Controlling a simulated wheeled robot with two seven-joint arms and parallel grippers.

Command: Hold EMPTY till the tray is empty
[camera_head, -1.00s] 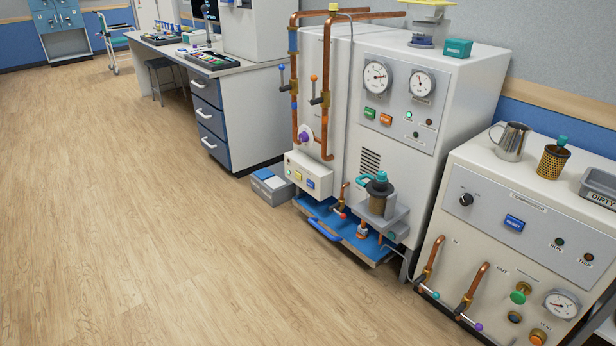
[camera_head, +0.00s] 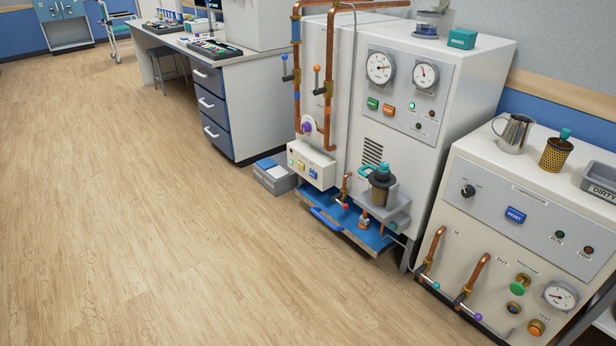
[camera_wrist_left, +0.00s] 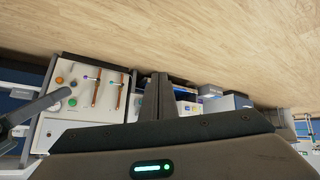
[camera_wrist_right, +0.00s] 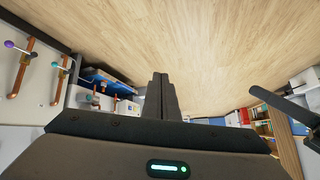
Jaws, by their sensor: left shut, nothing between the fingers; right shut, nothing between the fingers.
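A small white box (camera_head: 311,165) with several coloured push buttons is on the lower left front of the tall white machine (camera_head: 440,120). Its lettering is too small to read, so I cannot tell whether one button says EMPTY. Below it a blue tray (camera_head: 376,241) with a blue handle (camera_head: 325,219) sits low near the floor; I cannot tell what it holds. The tray also shows in the right wrist view (camera_wrist_right: 108,78). My left gripper (camera_wrist_left: 157,78) and right gripper (camera_wrist_right: 160,78) are shut and empty, away from the machine. Neither shows in the head view.
A white compressor cabinet (camera_head: 480,265) with a blue RESET button (camera_head: 515,215) stands at the right. A metal jug (camera_head: 514,133) is on top. A grey box (camera_head: 275,178) lies on the floor beside the machine. A desk (camera_head: 228,70) stands behind. The wooden floor at left is clear.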

